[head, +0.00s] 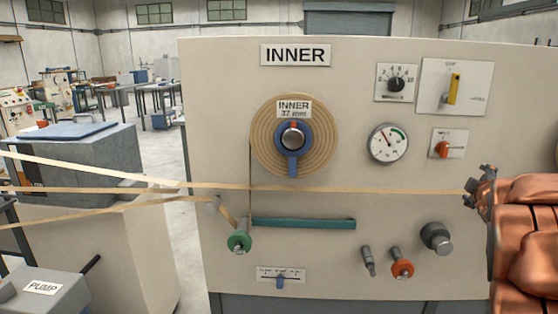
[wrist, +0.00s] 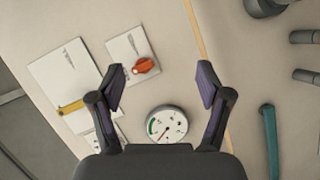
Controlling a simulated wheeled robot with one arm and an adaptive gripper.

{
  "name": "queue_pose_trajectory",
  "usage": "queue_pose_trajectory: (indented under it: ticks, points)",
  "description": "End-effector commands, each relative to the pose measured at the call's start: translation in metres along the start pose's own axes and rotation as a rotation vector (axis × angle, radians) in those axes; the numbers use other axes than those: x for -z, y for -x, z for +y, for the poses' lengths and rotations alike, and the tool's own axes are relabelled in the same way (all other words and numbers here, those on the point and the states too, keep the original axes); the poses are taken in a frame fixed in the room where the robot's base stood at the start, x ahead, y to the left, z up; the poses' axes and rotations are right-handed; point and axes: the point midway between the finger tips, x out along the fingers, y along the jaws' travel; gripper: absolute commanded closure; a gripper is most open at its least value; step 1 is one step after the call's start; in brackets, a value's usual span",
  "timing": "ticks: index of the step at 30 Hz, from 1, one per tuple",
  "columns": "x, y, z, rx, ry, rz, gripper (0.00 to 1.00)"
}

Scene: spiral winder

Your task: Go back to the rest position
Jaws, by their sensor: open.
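My gripper (head: 477,190) is at the right edge of the head view, in front of the panel marked INNER (head: 215,110). In the wrist view my gripper (wrist: 169,88) is open, with nothing between its two fingers. The round gauge (head: 388,143) shows between and below the fingers in the wrist view (wrist: 167,124). The orange-red knob (head: 443,149) is near the left finger in the wrist view (wrist: 145,65). The yellow lever (head: 454,88) stands upright in the head view.
A tan tape roll (head: 262,137) sits on the panel's hub. Tan strips cross the panel towards the left. A teal bar (head: 303,223), a green roller (head: 239,242) and an orange-collared knob (head: 402,268) stick out below. A PUMP box (head: 42,290) is at the lower left.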

Motion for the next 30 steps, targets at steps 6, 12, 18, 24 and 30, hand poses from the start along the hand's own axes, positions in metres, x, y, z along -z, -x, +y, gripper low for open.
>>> queue_pose_trajectory:
  ticks: [6, 12, 18, 24, 30]
  points:
    - [-0.015, 0.052, -0.063, 0.164, -0.235, -0.224, 0.23]
    - [-0.021, 0.120, -0.140, 0.359, -0.424, -0.428, 0.23]
    - [-0.018, 0.211, -0.223, 0.593, -0.555, -0.638, 0.23]
    - [-0.010, 0.312, -0.291, 0.827, -0.608, -0.836, 0.23]
    - [-0.007, 0.397, -0.328, 1.003, -0.596, -0.990, 0.23]
